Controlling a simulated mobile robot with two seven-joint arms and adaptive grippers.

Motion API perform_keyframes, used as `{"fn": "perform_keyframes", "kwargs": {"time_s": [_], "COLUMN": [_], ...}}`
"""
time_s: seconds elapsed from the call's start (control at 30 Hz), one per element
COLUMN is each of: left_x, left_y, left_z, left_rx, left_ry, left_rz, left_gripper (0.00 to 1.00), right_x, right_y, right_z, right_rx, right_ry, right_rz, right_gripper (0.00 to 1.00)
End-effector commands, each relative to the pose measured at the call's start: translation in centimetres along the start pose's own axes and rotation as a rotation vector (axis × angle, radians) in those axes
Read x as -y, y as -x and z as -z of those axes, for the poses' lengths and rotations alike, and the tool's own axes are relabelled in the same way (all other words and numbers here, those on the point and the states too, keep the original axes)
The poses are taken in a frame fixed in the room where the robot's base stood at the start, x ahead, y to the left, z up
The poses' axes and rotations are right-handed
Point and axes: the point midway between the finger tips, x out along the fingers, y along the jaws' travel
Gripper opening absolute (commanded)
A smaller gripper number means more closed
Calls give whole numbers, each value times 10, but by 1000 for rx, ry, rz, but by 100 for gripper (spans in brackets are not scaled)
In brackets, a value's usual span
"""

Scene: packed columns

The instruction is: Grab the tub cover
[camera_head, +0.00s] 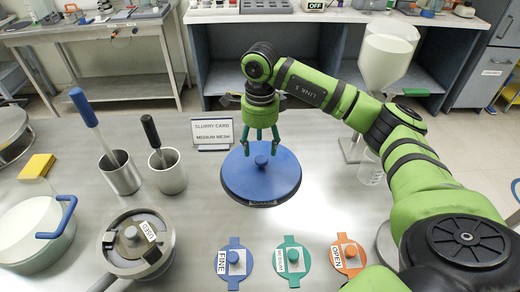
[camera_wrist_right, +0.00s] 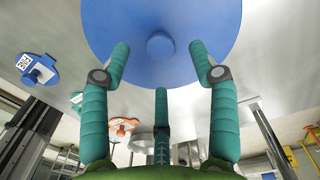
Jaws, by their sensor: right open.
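The tub cover appears to be the blue round lid (camera_head: 240,185) with a small knob (camera_head: 261,161) in its middle, lying flat on the steel table. It also fills the top of the right wrist view (camera_wrist_right: 205,20), where the knob (camera_wrist_right: 160,46) shows near the centre. My right gripper (camera_head: 262,142) is above the lid with its fingers pointing down. In the wrist view its three green fingers are spread, with nothing between them, and the knob shows between the two upper fingertips. The fingertips look close to the knob; contact cannot be told. My left gripper is not in view.
A white tub (camera_head: 30,228) with a blue handle and a grey lidded pot (camera_head: 135,265) stand at left. Two steel cups (camera_head: 121,178) hold tools. A sign (camera_head: 212,130) stands behind the lid. Blue, teal (camera_head: 293,275) and orange (camera_head: 347,262) discs lie in front. A funnel (camera_head: 386,55) stands at right.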

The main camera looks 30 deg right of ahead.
Motion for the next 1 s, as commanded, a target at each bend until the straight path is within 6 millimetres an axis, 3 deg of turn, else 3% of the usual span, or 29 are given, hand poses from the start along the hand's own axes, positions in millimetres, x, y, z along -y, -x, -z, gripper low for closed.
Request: {"fn": "perform_keyframes", "kwargs": {"time_s": [0.27, 0.4, 0.6, 0.83, 0.9, 1.0], "left_x": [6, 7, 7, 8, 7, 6], "left_y": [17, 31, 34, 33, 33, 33], "left_z": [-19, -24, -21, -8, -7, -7], "left_rx": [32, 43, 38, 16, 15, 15], "left_ry": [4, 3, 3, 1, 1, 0], "left_rz": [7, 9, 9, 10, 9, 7], "left_gripper": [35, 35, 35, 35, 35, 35], "right_x": [1, 2, 2, 3, 3, 3], "right_y": [-23, -44, -67, -69, -69, -69], "right_z": [3, 5, 4, 4, 4, 4], "right_rx": [-11, -12, -8, -7, -7, -7], "right_ry": [0, 0, 1, 1, 1, 1], "right_rz": [2, 0, 2, 4, 4, 4], "right_gripper": [61, 61, 61, 61, 33, 0]}}
